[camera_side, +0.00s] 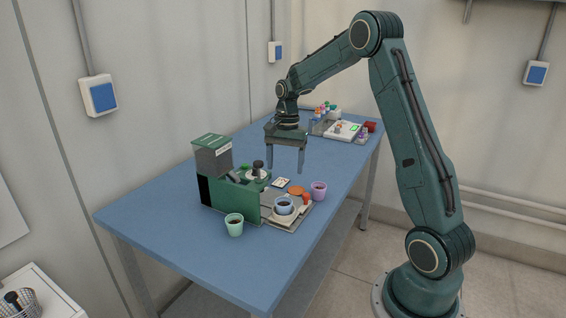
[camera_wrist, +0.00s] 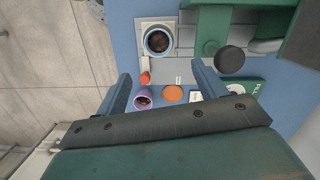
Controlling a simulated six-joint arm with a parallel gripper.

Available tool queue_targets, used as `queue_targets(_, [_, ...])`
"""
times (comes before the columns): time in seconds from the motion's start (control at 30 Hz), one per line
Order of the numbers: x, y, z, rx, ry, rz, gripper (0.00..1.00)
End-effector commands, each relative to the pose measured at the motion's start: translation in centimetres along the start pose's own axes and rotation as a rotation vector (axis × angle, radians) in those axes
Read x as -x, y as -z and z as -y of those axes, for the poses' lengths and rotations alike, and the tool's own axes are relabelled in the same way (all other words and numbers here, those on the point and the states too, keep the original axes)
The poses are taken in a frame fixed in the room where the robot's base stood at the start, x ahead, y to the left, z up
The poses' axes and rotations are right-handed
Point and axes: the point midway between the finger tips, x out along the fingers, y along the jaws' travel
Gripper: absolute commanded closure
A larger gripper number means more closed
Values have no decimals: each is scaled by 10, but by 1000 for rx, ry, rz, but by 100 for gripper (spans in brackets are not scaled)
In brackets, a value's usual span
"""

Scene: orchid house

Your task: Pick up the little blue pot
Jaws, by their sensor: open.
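The little blue pot (camera_side: 284,206) stands upright on a light tray (camera_side: 292,221) in front of the green machine. It is light blue with dark contents. In the wrist view the pot (camera_wrist: 158,41) is seen from above, at the top, beyond my fingertips. My gripper (camera_side: 286,172) is open and empty, pointing down above the table, behind the pot in the side view. In the wrist view its two fingers (camera_wrist: 160,75) are spread apart, and neither touches the pot.
A green machine (camera_side: 236,202) stands left of the pot, with a black knob (camera_side: 258,165). A mint pot (camera_side: 234,224) is at its front, a purple pot (camera_side: 319,189) to the right. An orange disc (camera_side: 296,191) and a red piece (camera_side: 306,198) lie close by. The table's left part is clear.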

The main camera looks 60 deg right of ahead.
Motion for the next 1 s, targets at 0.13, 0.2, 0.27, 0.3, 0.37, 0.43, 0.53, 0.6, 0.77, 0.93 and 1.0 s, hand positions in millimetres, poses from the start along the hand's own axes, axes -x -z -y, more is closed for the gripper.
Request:
queue_targets(0.13, [-24,-1,0,1,-3,3,30])
queue_targets(0.2, [-34,-1,-1,0,-3,3,30])
queue_targets(0.27, [-43,-1,0,0,-2,2,30])
queue_targets(0.3, [-47,-1,0,0,-2,2,30])
queue_targets(0.37, [-53,0,0,0,-1,1,30])
queue_targets(0.43, [-58,-1,0,0,-1,1,30])
queue_targets(0.53, [-62,0,0,1,0,0,30])
queue_targets(0.6, [-63,0,0,1,0,0,30])
queue_targets(0.77, [-64,-1,0,1,0,0,30])
queue_targets(0.93, [-76,-3,-1,1,-1,1,30])
queue_targets(1.0, [-83,-4,-2,2,-2,2,30])
